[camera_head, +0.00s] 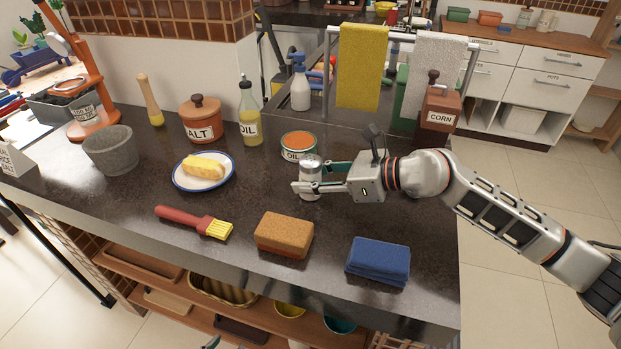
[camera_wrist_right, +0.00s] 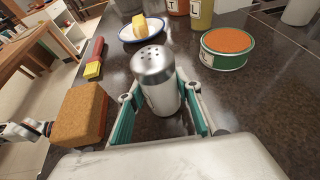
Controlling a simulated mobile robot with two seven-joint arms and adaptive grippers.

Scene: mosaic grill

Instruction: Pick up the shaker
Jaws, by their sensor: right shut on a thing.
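The shaker (camera_head: 311,168) is a small silver-topped cylinder with a pale body, standing upright on the dark counter. In the right wrist view the shaker (camera_wrist_right: 155,78) shows its holed metal cap, between the two teal-lined fingers. My right gripper (camera_head: 306,188) reaches in from the right and is shut on the shaker, one finger on each side of its body. The shaker's base looks to be at the counter top; I cannot tell whether it touches. Part of what seems to be my left gripper (camera_wrist_right: 22,131) shows at the left edge of the right wrist view; its fingers are unclear.
A green tin (camera_head: 298,146) stands close behind the shaker. A plate of butter (camera_head: 186,184), a red brush (camera_head: 193,222), a brown sponge (camera_head: 284,235) and a folded blue cloth (camera_head: 379,261) lie around.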

